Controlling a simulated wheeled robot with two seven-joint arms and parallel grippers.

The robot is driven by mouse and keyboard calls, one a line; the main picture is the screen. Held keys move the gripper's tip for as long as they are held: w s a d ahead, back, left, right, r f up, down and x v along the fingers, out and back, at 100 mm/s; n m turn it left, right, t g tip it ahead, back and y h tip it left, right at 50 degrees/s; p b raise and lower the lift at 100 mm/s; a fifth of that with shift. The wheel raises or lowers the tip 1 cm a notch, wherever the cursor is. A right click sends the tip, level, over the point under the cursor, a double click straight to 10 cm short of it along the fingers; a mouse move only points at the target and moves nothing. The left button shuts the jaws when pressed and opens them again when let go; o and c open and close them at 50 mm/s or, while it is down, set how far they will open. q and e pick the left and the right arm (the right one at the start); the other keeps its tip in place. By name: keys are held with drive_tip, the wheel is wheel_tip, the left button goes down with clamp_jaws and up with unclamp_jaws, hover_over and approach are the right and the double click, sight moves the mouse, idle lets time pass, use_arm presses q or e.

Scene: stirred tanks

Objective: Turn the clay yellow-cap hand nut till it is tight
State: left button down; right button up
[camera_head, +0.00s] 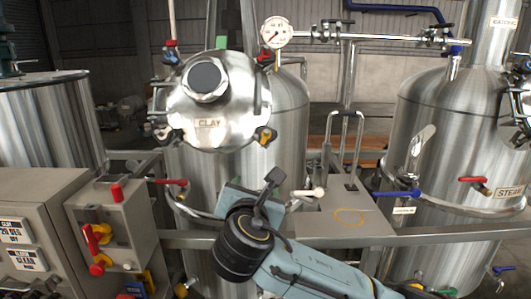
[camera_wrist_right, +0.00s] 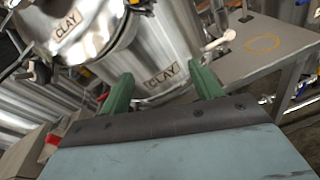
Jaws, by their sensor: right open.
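The clay tank's round steel lid (camera_head: 218,103) bears a CLAY label, with hand nuts around its rim. A nut with yellow on it (camera_head: 265,136) sits at the lid's lower right. A yellow-and-black part, probably this nut, shows at the top edge of the right wrist view (camera_wrist_right: 138,5). My right gripper (camera_head: 258,190) is below the nut and apart from it. In the right wrist view its two green fingers (camera_wrist_right: 162,88) are spread with nothing between them. I cannot tell how tight the nut is. My left gripper is not in view.
A grey bench (camera_head: 340,215) with a yellow ring mark and a white-knobbed lever (camera_head: 318,192) stands right of my right gripper. A control box (camera_head: 105,225) with red handles is at the left. A pressure gauge (camera_head: 276,32) and another steel tank (camera_head: 440,130) stand behind and right.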

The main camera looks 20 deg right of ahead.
drive_tip(key=n+t, duration=0.1)
drive_tip(key=n, duration=0.1)
approach(266, 137)
drive_tip(key=v, duration=0.4)
drive_tip(key=shift+h, duration=0.4)
drive_tip(key=p+x, duration=0.1)
drive_tip(key=x, duration=0.8)
drive_tip(key=p+x, duration=0.1)
drive_tip(key=x, duration=0.3)
drive_tip(key=shift+w+a+f+p, duration=0.2)
drive_tip(key=shift+w+f+p, duration=0.05)
drive_tip(key=shift+p, duration=0.1)
drive_tip(key=c, duration=1)
